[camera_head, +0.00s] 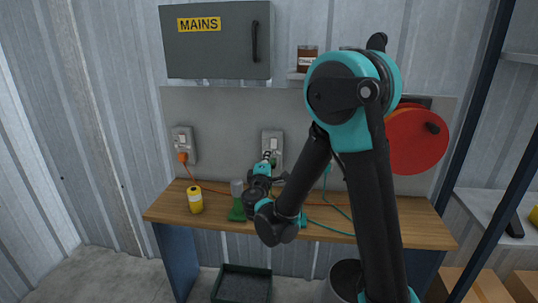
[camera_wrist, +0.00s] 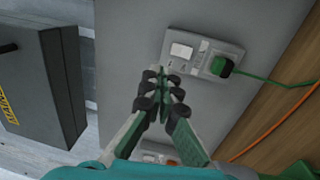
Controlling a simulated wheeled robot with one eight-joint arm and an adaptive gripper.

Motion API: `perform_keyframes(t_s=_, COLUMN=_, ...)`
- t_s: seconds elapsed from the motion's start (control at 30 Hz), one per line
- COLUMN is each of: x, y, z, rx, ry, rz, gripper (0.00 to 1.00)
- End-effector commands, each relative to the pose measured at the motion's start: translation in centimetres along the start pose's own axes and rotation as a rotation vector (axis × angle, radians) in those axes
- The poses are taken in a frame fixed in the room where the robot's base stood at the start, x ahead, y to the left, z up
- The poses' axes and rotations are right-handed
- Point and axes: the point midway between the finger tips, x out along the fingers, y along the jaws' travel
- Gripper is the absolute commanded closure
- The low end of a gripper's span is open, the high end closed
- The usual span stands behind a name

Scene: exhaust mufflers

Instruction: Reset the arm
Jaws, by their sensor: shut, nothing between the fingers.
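My gripper (camera_head: 267,157) is at the end of my bent arm, over the workbench and in front of the middle wall socket (camera_head: 272,138). In the wrist view my gripper (camera_wrist: 164,82) is shut, with its fingers together and nothing between them. The same socket (camera_wrist: 195,55) shows there, with a green plug (camera_wrist: 222,66) seated in it and a green cable (camera_wrist: 270,81) running off to the right. The fingers are apart from the plug. My arm hides part of the bench and back panel in the head view.
An orange plug (camera_head: 183,157) is at the left socket (camera_head: 184,138). The grey MAINS box (camera_head: 215,50) hangs above. A red disc (camera_head: 415,145) is at right.

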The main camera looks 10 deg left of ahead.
Motion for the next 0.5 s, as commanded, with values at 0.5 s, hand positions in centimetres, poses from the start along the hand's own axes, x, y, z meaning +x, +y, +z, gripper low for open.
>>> perform_keyframes(t_s=0.5, x=0.5, y=-0.8, z=5.2, rx=0.068, ry=-0.096, rz=-0.081, gripper=1.00)
